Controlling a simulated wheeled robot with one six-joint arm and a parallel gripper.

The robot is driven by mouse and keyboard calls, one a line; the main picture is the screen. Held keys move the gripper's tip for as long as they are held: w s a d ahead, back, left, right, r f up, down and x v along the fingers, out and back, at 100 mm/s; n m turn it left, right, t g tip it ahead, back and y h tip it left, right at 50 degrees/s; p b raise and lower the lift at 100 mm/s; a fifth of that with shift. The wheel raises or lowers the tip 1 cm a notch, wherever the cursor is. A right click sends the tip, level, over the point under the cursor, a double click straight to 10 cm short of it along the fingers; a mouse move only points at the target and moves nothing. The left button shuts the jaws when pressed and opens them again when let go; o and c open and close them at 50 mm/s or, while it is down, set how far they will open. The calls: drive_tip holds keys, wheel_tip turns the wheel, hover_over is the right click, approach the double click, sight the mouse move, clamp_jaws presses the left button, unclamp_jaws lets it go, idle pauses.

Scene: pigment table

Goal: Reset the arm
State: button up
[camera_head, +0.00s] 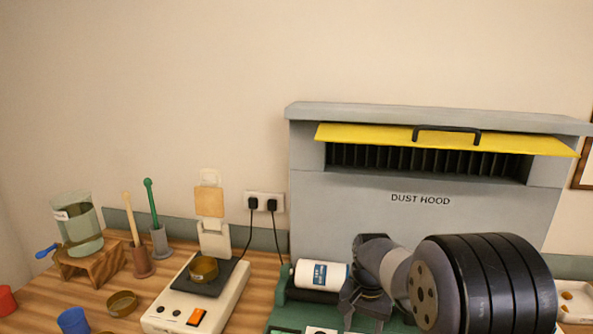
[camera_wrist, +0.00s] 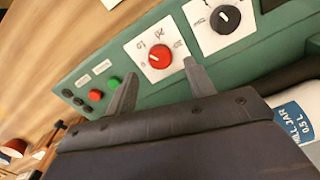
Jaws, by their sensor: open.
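My gripper (camera_wrist: 159,70) is open in the wrist view, with its two dark fingers apart and nothing between them. It points at the front panel of a green machine (camera_wrist: 150,97), over a red knob (camera_wrist: 160,57) and beside a black knob (camera_wrist: 225,20). I cannot tell whether the fingers touch the panel. In the head view my arm reaches in from the lower right, and my gripper (camera_head: 365,302) is low over the green machine (camera_head: 283,318), beside a white mill jar (camera_head: 321,274). My arm hides much of the machine.
A grey dust hood (camera_head: 350,210) with a yellow sash (camera_head: 370,134) stands behind my arm. Left are a white device (camera_head: 210,303) bearing a brass dish (camera_head: 203,268), two pestle-like tools in holders, a glass vessel (camera_head: 83,230) on a wooden stand and a blue cup (camera_head: 73,320).

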wheel_tip(320, 180, down, 4)
drive_tip(key=shift+r, duration=0.15)
drive_tip(key=shift+f, duration=0.25)
drive_tip(key=n+p, duration=0.1)
drive_tip(key=n, duration=0.4)
drive_tip(key=shift+r+n+p, duration=0.1)
drive_tip(key=shift+n+p, duration=0.2)
drive_tip(key=shift+n, duration=0.1)
drive_tip(key=n+p, duration=0.2)
drive_tip(key=n, duration=0.4)
wheel_tip(320, 180, up, 11)
drive_tip(key=b, duration=0.1)
drive_tip(key=shift+b, duration=0.35)
drive_tip(key=shift+f, duration=0.2)
